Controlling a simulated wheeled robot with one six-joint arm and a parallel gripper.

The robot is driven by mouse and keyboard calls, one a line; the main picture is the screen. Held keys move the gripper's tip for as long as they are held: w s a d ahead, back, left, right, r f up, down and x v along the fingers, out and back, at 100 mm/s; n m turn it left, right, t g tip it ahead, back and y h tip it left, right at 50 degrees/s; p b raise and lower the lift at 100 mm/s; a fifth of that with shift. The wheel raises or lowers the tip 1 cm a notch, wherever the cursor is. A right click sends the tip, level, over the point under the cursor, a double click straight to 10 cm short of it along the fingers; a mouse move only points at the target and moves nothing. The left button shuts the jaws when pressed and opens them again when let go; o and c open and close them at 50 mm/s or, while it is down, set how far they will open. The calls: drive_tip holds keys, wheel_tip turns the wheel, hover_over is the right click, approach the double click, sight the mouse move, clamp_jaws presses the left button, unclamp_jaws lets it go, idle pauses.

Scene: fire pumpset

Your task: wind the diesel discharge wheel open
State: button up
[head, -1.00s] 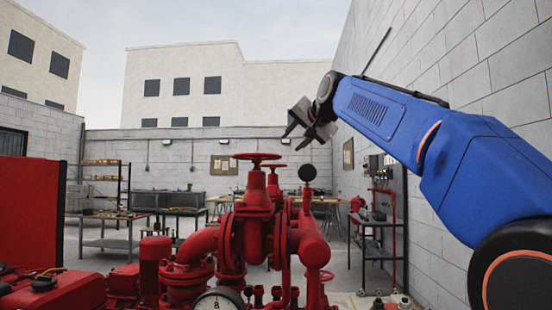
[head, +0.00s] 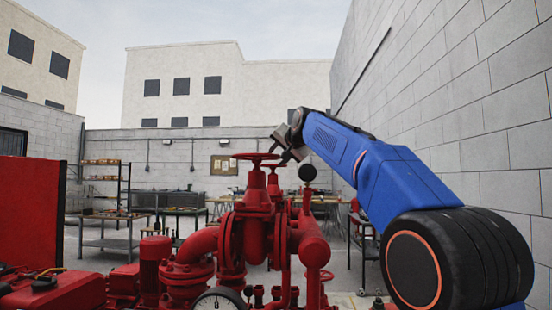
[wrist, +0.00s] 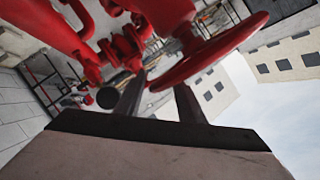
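A red handwheel (head: 256,156) sits flat on top of a tall red valve (head: 255,190) in the middle of the head view. A second red handwheel (head: 272,166) shows just behind it; no label tells which is the diesel discharge wheel. My gripper (head: 281,151) is at the right side of the front wheel, near its rim. In the wrist view a red wheel (wrist: 222,48) runs across the top right, its near rim close to the tips of my gripper (wrist: 159,84). The fingers are apart. I cannot tell whether they touch the rim.
Red pipes (head: 312,245) and a black round gauge (head: 307,173) stand right of the valve, close under my arm. A dial gauge (head: 218,300) is in front. Workbenches and a shelf (head: 105,185) stand farther back. A block wall (head: 470,110) rises on the right.

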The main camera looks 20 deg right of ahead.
drive_tip(key=shift+w, duration=0.15)
clamp_jaws()
drive_tip(key=shift+w+d+y, duration=0.1)
drive_tip(key=shift+w+y, duration=0.05)
drive_tip(key=shift+y, duration=0.15)
drive_tip(key=shift+w+d+n+g+y, duration=0.1)
drive_tip(key=shift+w+n+g+y, duration=0.1)
drive_tip(key=shift+w+n+y, duration=0.35)
drive_tip(key=shift+w+n+g+y, duration=0.2)
drive_tip(key=shift+n+y, duration=0.55)
drive_tip(key=shift+w+n+g+y, duration=0.25)
drive_tip(key=shift+w+n+y, duration=0.1)
drive_tip(key=shift+n+y, duration=0.3)
drive_tip(key=shift+w+n+g+y, duration=0.3)
drive_tip(key=shift+n+y, duration=0.15)
drive_tip(key=shift+y, duration=0.3)
